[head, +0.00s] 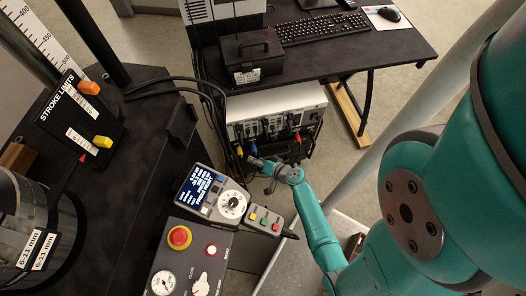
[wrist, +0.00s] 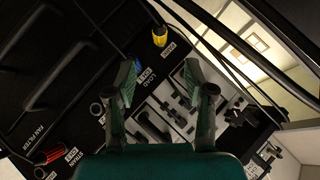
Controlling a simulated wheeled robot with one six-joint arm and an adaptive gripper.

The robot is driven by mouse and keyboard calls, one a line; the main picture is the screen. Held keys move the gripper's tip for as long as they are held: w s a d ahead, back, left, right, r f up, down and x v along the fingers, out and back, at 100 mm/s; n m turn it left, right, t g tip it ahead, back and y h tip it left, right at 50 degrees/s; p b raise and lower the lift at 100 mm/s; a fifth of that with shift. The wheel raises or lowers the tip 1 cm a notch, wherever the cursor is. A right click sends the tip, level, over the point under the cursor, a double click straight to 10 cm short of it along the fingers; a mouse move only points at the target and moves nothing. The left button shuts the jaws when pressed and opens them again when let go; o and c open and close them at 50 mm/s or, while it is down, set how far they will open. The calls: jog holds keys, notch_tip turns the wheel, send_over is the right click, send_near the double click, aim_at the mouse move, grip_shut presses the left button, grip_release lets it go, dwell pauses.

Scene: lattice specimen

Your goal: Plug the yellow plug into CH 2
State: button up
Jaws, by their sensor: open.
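The yellow plug (wrist: 160,36) shows in the wrist view at the top middle, beyond my open fingers, end-on to a dark panel beside a small label. In the head view the yellow plug (head: 240,151) is at the left of the instrument's front. My gripper (wrist: 165,92) is open and empty, its two fingers apart in front of the panel. In the head view my gripper (head: 258,162) is just below the instrument's front. Round sockets with small labels, one socket (wrist: 97,108) among them, lie left of the fingers. I cannot tell which one is CH 2.
A blue plug (wrist: 136,65) is partly hidden by the left finger. Red parts (wrist: 54,154) show at lower left. Dark cables (head: 212,88) hang left of the silver instrument (head: 300,98), below the desk (head: 330,58). A control console (head: 208,205) stands left of my arm.

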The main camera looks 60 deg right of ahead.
aim_at(239, 151)
jog(key=x, duration=1)
grip_shut()
dwell(0.5)
